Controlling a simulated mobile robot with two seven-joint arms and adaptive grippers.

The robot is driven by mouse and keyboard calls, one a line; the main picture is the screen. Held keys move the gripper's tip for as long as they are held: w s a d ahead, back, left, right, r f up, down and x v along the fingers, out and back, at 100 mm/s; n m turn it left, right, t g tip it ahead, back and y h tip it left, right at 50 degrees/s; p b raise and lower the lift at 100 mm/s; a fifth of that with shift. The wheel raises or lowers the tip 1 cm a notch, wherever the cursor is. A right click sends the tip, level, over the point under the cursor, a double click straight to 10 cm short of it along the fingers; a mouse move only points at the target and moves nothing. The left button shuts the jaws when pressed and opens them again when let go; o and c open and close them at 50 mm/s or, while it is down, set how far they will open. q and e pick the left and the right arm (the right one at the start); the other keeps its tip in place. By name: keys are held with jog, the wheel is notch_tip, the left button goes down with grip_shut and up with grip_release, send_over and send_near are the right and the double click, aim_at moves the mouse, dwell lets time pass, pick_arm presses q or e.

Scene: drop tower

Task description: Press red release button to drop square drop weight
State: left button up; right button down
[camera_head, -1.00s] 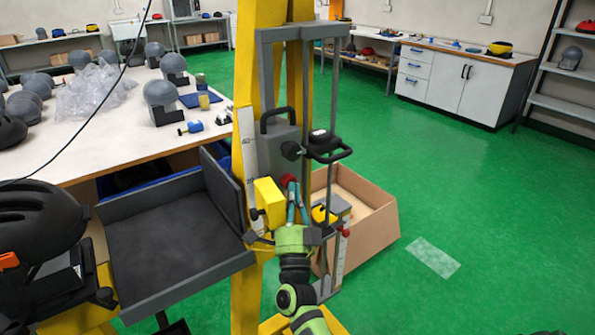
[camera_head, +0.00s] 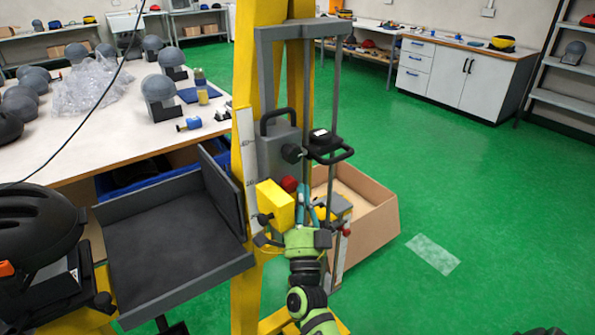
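The red release button (camera_head: 289,184) is a round red knob beside a yellow box (camera_head: 275,204) on the drop tower. My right gripper (camera_head: 304,190) has slim teal fingers pointing up, just right of the button. Its fingers look close together, with nothing seen between them. A narrow gap seems to show between fingertips and button; contact is hard to judge. A grey square block with a black handle, apparently the square drop weight (camera_head: 278,150), sits raised on the tower above the button. My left gripper is not in view.
The yellow tower frame (camera_head: 244,270) and grey guide rails (camera_head: 334,90) stand close around my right gripper. A grey tray (camera_head: 165,240) is at left, a cardboard box (camera_head: 372,235) behind at right. A helmet (camera_head: 38,225) is at far left.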

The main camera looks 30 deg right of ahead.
jog(key=s, duration=0.1)
jog(key=s+p, duration=0.1)
jog(key=s, duration=0.2)
jog(key=shift+a+r, duration=0.1)
jog(key=shift+r, duration=0.25)
